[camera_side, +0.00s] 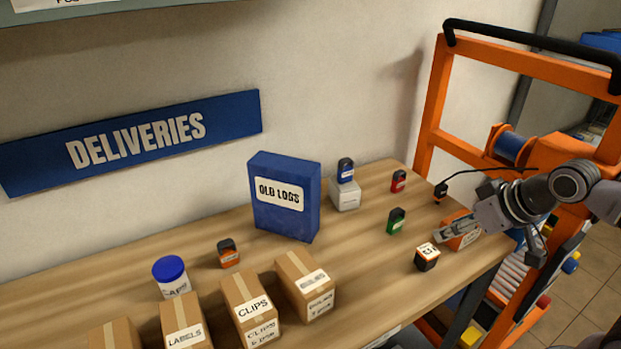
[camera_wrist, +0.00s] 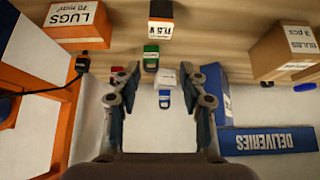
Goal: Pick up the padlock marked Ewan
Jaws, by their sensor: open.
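Several padlocks stand on the wooden bench; their name labels are too small to read, so I cannot tell which says Ewan. A blue padlock (camera_side: 346,170) sits on a small white box (camera_side: 345,194). A red padlock (camera_side: 398,181) and a green padlock (camera_side: 396,221) stand to its right, an orange one (camera_side: 228,253) far left. My gripper (camera_side: 440,236) is open and empty at the bench's right end. In the wrist view, the blue padlock (camera_wrist: 164,98) and white box (camera_wrist: 166,79) show between the fingers (camera_wrist: 158,80); the green padlock (camera_wrist: 150,58) is above, the red one partly hidden by a finger.
A blue Old Logs binder (camera_side: 284,196) stands left of the white box. A black-and-orange box (camera_side: 427,258) and an orange Lugs box (camera_wrist: 75,20) are close to my gripper. Cartons (camera_side: 305,285) and a blue-lidded tub (camera_side: 171,278) fill the front left. An orange frame (camera_side: 436,105) stands right.

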